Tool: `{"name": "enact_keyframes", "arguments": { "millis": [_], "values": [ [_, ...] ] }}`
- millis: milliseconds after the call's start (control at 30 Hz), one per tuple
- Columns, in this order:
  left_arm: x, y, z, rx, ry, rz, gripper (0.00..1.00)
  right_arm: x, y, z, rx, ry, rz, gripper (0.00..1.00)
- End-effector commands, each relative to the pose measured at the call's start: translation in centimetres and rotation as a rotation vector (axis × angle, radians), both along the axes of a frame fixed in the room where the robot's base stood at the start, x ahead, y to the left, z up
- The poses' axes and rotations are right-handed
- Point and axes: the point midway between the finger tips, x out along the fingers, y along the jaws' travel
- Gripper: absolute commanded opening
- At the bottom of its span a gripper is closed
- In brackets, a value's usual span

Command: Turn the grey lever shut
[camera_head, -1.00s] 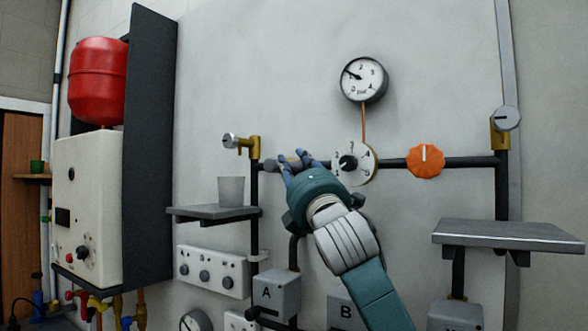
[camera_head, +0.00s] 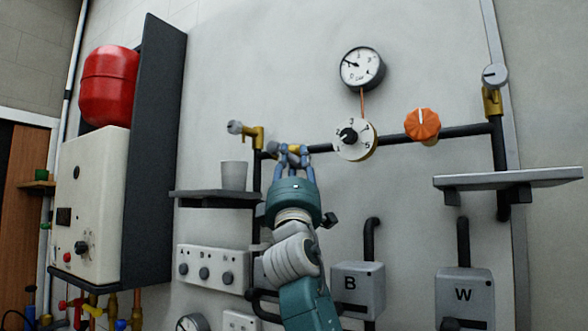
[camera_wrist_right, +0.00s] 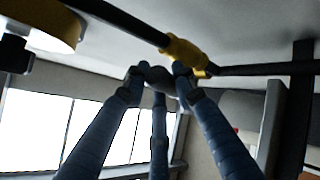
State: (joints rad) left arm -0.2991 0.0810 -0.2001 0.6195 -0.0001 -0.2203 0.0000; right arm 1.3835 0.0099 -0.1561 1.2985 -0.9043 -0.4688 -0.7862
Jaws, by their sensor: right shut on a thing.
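My right gripper (camera_head: 293,153) reaches up to the dark pipe in the head view, its blue fingers closed around the grey lever. The fingers cover most of the lever, so its exact angle is hard to tell. In the right wrist view the fingertips meet on the dark-looking lever (camera_wrist_right: 157,76), just below the brass valve body (camera_wrist_right: 184,54) on the pipe. My left gripper is in neither view.
Right of the lever, the pipe carries a white numbered dial (camera_head: 355,140) and an orange knob (camera_head: 422,124). A gauge (camera_head: 362,68) hangs above. A grey cup (camera_head: 234,175) stands on a shelf (camera_head: 215,198) close left of my gripper. Another shelf (camera_head: 510,180) is at the right.

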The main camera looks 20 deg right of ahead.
Motion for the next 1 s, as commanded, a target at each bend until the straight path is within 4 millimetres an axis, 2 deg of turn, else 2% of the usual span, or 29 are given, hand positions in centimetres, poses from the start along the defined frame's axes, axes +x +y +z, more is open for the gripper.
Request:
{"name": "enact_keyframes", "arguments": {
  "millis": [33,633,667,767,1000],
  "values": [
    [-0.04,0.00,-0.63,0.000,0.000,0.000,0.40,0.60,0.06,-1.14,0.007,0.010,-0.002,0.00],
    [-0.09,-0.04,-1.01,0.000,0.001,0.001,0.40,0.67,-0.02,-1.05,0.022,-0.010,-0.005,0.00],
    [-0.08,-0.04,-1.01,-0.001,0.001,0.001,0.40,0.67,-0.02,-1.05,0.022,-0.010,-0.005,0.28],
    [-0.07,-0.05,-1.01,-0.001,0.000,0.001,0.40,0.64,-0.01,-0.98,0.023,-0.011,-0.005,0.47],
    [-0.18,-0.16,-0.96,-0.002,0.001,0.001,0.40,0.38,0.04,-0.61,0.021,-0.018,-0.002,0.47]
  ]
}}
